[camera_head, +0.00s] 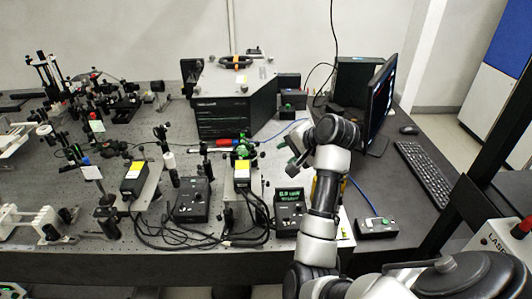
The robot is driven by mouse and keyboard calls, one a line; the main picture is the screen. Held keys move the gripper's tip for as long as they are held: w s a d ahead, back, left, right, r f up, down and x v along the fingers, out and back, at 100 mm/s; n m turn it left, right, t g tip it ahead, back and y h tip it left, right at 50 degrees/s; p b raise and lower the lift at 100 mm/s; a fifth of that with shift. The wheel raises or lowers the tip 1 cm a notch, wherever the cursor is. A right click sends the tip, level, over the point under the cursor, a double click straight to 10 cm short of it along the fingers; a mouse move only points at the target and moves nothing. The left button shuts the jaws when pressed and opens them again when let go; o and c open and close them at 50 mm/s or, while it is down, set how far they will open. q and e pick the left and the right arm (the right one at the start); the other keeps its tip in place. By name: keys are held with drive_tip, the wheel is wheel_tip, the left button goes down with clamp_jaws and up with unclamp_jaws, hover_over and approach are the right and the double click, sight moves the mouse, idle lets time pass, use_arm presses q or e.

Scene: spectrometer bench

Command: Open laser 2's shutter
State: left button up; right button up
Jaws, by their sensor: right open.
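Two small laser-like boxes with yellow labels stand on the bench: a left box (134,176) and a right box (242,174). I cannot read which is laser 2, and the shutter is too small to make out. A green part (242,150) sits just behind the right box. My right gripper (296,156) hangs over the bench to the right of that box, apart from it, with its jaws open and nothing seen between them. The wrist hides part of the bench behind it. My left gripper is not in view.
A dark controller (191,202) and a controller with a green display (290,207) stand near the front, with black cables (170,234) around them. A large spectrometer box (222,116) stands behind. A monitor (380,100) and keyboard (424,172) are at right.

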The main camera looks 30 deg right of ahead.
drive_tip(key=w+r+p+x, duration=0.1)
drive_tip(key=p+x, duration=0.1)
drive_tip(key=x, duration=0.8)
drive_tip(key=shift+w+m+t, duration=0.25)
drive_tip(key=shift+m+t, duration=0.05)
drive_tip(key=shift+m, duration=0.1)
drive_tip(key=shift+r, duration=0.2)
